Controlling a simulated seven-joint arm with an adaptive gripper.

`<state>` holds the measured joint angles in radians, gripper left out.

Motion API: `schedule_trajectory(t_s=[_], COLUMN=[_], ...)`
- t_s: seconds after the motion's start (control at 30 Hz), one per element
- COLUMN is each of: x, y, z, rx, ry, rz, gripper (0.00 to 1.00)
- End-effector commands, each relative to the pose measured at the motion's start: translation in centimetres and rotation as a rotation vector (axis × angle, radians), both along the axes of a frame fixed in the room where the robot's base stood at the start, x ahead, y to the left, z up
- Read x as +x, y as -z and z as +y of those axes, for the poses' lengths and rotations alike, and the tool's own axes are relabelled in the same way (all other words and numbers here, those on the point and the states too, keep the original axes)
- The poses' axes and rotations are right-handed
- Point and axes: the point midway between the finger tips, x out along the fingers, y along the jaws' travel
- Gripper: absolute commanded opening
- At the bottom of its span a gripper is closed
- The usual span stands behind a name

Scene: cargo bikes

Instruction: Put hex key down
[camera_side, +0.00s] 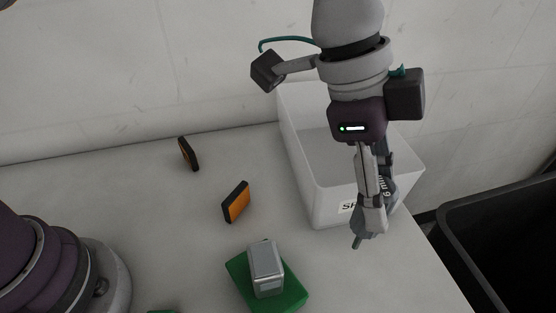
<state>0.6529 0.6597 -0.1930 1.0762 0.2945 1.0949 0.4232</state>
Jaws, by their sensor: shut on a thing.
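My gripper (366,232) points down in front of the white bin's near right corner in the picture. It is shut on a thin grey piece, seemingly the hex key (357,242), whose short tip shows below the fingertips. The rest of the key is hidden by the fingers. The tip appears close to the grey table (170,220), but I cannot tell whether it touches.
The white bin (300,150) bears a partly hidden label. A silver block (266,268) sits on a green pad (293,300) at the front. A black crate (500,200) is at the right.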

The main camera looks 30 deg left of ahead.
Motion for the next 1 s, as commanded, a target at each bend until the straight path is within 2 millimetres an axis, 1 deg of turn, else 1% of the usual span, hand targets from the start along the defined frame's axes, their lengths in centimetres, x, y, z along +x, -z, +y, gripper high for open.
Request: schedule_trajectory(t_s=[0.03, 0.2, 0.37, 0.47, 0.57, 0.67, 0.83, 0.9, 1.0], x=[0.1, 0.1, 1.3, 2.2, 3.0, 3.8, 4.4, 4.3, 3.8], y=[-1.2, -3.6, -4.0, -4.3, -4.5, -4.7, -4.8, -4.7, -4.4], z=[0.0, 0.0, 2.4, 4.3, 6.6, 9.5, 15.7, 18.3, 21.6], rx=[-0.006, -0.005, 0.0, -0.001, 0.0, -0.001, -0.002, -0.002, -0.002], ry=[-0.001, -0.001, -0.156, -0.274, -0.415, -0.588, -0.934, -1.078, -1.264], rz=[-0.005, -0.003, -0.003, -0.003, -0.003, -0.003, -0.005, -0.004, -0.004], gripper=[0.0, 0.0, 0.0, 0.0, 0.0, 0.0, 0.0, 0.0, 0.0])
